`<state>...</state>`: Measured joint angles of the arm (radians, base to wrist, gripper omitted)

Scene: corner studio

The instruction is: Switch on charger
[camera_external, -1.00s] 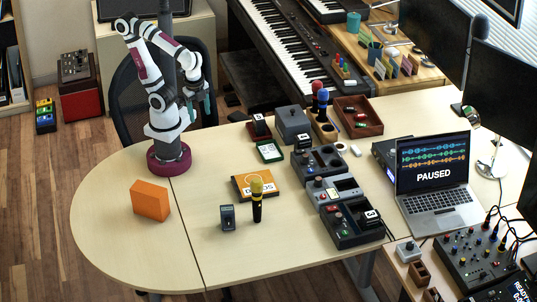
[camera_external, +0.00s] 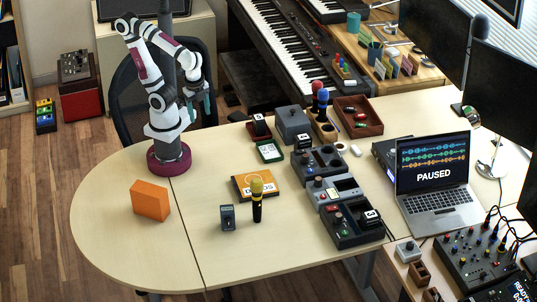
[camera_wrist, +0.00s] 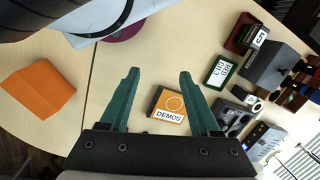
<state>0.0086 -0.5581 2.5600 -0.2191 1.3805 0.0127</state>
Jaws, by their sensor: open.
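A labelled block (camera_external: 370,217) sits in the front module; another (camera_external: 302,143) is at the back one. Part of the row shows at the right of the wrist view (camera_wrist: 262,142). My gripper (camera_external: 199,102) is raised at the back left, far from the row. Its teal fingers (camera_wrist: 158,75) are open and empty.
A green case (camera_external: 269,151), a grey box (camera_external: 292,124) and a laptop (camera_external: 435,178) are around the row.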

